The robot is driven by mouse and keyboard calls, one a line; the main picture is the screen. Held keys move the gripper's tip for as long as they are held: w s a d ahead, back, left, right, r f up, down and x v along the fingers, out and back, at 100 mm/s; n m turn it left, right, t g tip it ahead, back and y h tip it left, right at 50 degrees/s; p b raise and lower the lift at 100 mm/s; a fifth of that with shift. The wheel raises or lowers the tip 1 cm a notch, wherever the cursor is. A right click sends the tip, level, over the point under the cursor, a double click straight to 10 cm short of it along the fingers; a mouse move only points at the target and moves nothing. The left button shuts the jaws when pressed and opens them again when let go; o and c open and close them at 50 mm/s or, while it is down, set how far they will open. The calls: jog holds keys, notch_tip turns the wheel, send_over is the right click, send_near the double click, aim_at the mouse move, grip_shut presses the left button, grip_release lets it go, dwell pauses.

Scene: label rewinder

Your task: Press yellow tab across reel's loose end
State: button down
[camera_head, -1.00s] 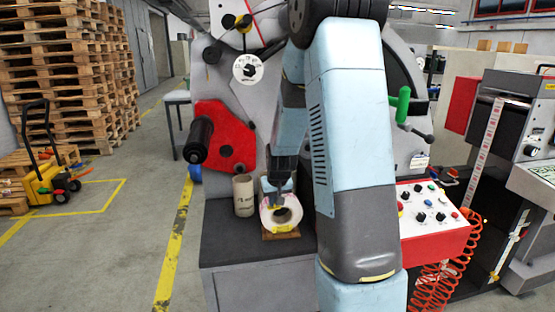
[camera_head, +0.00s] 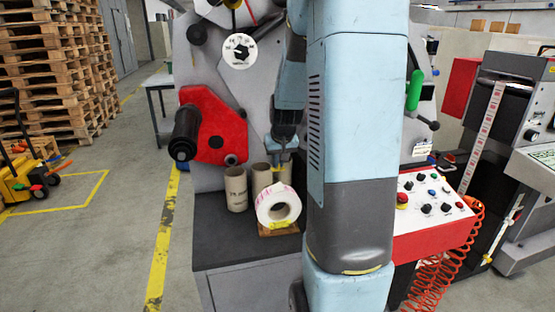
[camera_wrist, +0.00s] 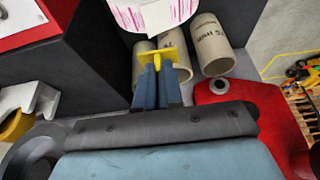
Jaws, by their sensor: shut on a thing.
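The reel (camera_head: 267,212) is a white roll printed in pink, standing on edge on a small wooden base (camera_head: 279,232) on the dark bench top. A yellow patch shows at its lower front. Its printed outer face also shows at the top of the wrist view (camera_wrist: 150,14). My gripper (camera_wrist: 157,82) is shut on the yellow tab (camera_wrist: 159,57), whose flat piece sits beyond the blue fingertips. In the picture the tab is just below the reel, and I see a gap between them. In the head view my gripper (camera_head: 284,162) is above and behind the reel.
Cardboard cores (camera_head: 236,190) stand on the dark bench (camera_head: 225,250) beside and behind the reel, close to my fingers in the wrist view. The red plate with its black roller (camera_head: 187,133) is at left. A red control box (camera_head: 430,235) is at right.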

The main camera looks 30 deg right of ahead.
jog(key=shift+s+f, duration=0.1)
jog(key=shift+f, duration=3.45)
jog(key=shift+f, duration=0.3)
jog(key=c, duration=1.2)
grip_release()
jog(key=shift+r, duration=0.1)
jog(key=v, duration=1.3)
jog(key=shift+s+r, duration=0.15)
jog(key=shift+r, duration=0.05)
jog(key=shift+a, duration=0.15)
jog(key=s+a+r+n, duration=0.1)
jog(key=s+a+r, duration=0.4)
jog(key=s+a, duration=0.3)
jog(key=s+a+r+n+t+y, duration=0.1)
jog(key=s+a+r, duration=0.5)
jog(key=s, duration=0.6)
jog(key=a+n, duration=0.1)
jog(key=a, duration=0.1)
jog(key=shift+a, duration=0.3)
